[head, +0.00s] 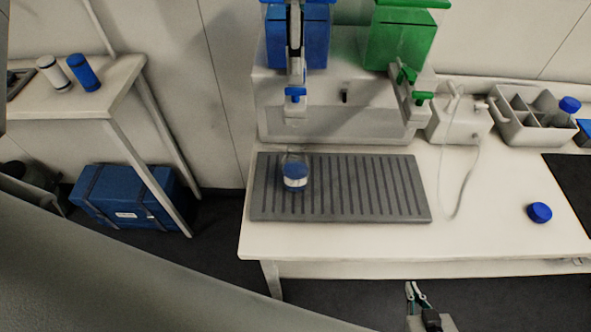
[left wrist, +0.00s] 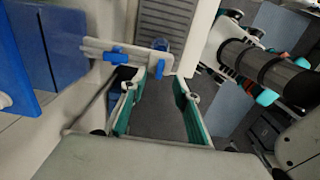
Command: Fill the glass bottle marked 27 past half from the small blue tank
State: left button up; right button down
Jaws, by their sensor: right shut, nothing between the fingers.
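The glass bottle (head: 295,170) stands upright on the ribbed grey tray, below the blue tank's tap. Blue liquid shows inside above a white label; the number is unreadable and the exact level is hard to judge. The blue tank (head: 318,42) is at the back; its blue side also shows in the left wrist view (left wrist: 32,45). Its white tap with a blue lever (head: 295,93) points forward. My left gripper (left wrist: 160,100) is open and empty, beside the tap in the left wrist view. I cannot make it out in the head view. My right gripper (head: 417,290) is shut and empty, in front of the table.
A green tank (head: 405,40) with its own tap stands right of the blue one. The ribbed tray (head: 400,205) is otherwise empty. A blue cap (head: 540,212) lies on the table at right. A divided grey rack (head: 522,135) stands behind it. A blue case (head: 125,198) is on the floor.

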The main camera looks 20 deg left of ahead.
pick_arm(q)
notch_tip(320, 180, up, 3)
jog(key=shift+r, duration=1.2)
